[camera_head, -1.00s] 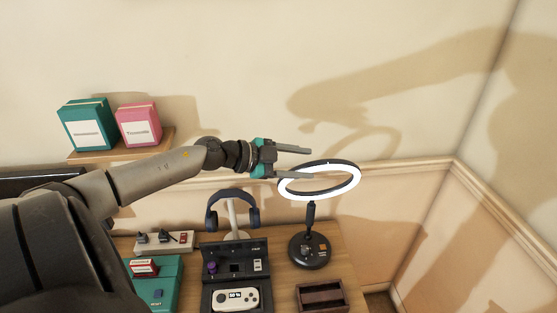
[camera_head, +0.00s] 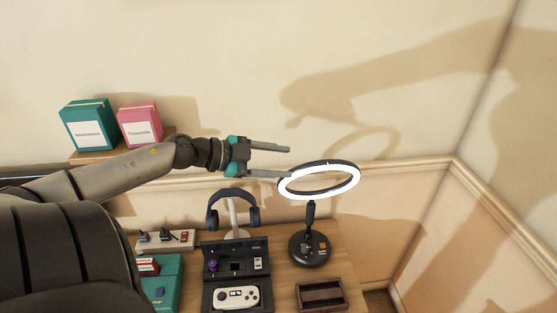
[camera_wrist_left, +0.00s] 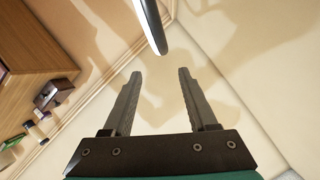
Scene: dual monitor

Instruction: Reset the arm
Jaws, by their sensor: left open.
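My left gripper (camera_head: 287,163) is open and empty. It is raised above the desk, beside the left edge of the ring light (camera_head: 345,187), with its fingers pointing right. I cannot tell whether the lower finger touches the ring. In the left wrist view the two fingers (camera_wrist_left: 159,75) are spread apart with nothing between them, and part of the ring light (camera_wrist_left: 151,25) shows ahead of them. My left arm reaches in from the left of the head view. My right gripper is not in view.
The wooden desk (camera_head: 282,283) holds a headphone stand with dark headphones (camera_head: 253,214), a console case (camera_head: 222,262), a switch strip (camera_head: 165,239), a green box (camera_head: 170,280) and a brown tray (camera_head: 343,303). A teal box (camera_head: 88,124) and pink box (camera_head: 140,125) stand on a shelf (camera_head: 90,158).

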